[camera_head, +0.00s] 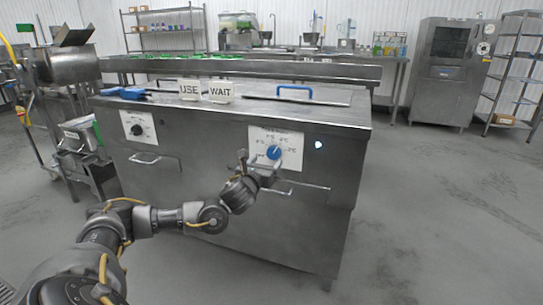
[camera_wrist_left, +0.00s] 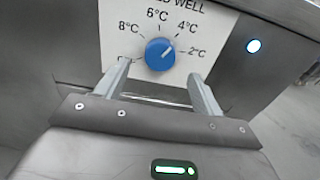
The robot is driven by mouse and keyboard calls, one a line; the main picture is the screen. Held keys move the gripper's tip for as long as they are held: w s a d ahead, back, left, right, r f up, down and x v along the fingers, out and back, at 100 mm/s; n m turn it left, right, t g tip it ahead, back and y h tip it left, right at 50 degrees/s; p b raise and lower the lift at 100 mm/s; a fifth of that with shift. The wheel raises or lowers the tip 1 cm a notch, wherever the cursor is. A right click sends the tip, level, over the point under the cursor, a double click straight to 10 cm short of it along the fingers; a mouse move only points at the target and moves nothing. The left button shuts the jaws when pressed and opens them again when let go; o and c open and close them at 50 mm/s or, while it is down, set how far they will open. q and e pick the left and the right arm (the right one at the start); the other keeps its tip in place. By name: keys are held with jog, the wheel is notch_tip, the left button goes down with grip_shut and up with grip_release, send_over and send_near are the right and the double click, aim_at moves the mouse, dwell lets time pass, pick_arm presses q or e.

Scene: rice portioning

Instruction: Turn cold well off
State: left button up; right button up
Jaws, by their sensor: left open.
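The cold well dial is a blue knob (camera_head: 273,152) on a white panel (camera_head: 259,138) on the front of the steel counter. In the left wrist view the knob (camera_wrist_left: 160,54) has a white pointer line aimed up and right, between the 4°C and 2°C marks. The OFF label at lower left is partly hidden by a finger. A round indicator light (camera_head: 319,144) right of the panel glows bluish white, also in the wrist view (camera_wrist_left: 253,46). My left gripper (camera_wrist_left: 158,72) is open, its fingers on either side below the knob; contact cannot be told. My right gripper is not in view.
A second panel with a black knob (camera_head: 136,130) is on the counter's left. USE (camera_head: 189,89) and WAIT (camera_head: 221,92) signs stand on top, beside a blue-handled tool (camera_head: 294,93). Handle bars (camera_head: 302,185) project below the dial. The floor (camera_head: 440,200) at right is clear.

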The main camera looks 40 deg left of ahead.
aim_at(272, 154)
pick_arm(q)
jog(key=x, duration=0.5)
jog(key=shift+w+a, duration=0.15)
jog(key=shift+w, duration=0.25)
jog(key=shift+c, duration=0.2)
jog(key=c, duration=0.9)
jog(key=shift+c, duration=0.2)
